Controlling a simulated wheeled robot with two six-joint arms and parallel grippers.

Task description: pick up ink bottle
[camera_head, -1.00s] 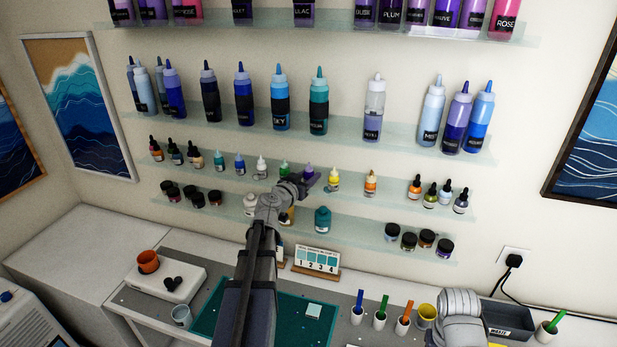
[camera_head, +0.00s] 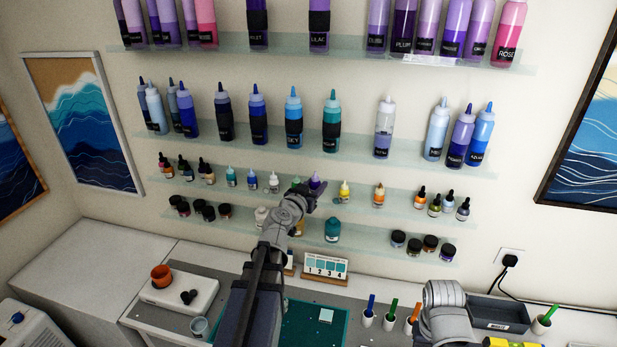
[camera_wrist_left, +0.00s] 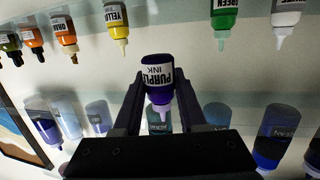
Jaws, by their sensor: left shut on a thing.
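The ink bottle is small, with a purple body and a nozzle tip, and its label reads PURPLE INK in the left wrist view (camera_wrist_left: 158,78). In the head view the purple ink bottle (camera_head: 315,180) is at the shelf with the small ink bottles. My left gripper (camera_head: 311,190) is shut on it, with a dark finger on either side of it in the left wrist view (camera_wrist_left: 158,95). I cannot tell whether its base is clear of the shelf. My right arm shows only as a grey link at lower right; its fingers are not visible.
A yellow bottle (camera_head: 344,190) stands to the right on the small-bottle shelf (camera_head: 400,203), and a white bottle (camera_head: 273,182) to the left. Tall bottles stand on the shelf above (camera_head: 355,150). A teal jar (camera_head: 332,229) stands below. A number card (camera_head: 325,267) is on the workbench.

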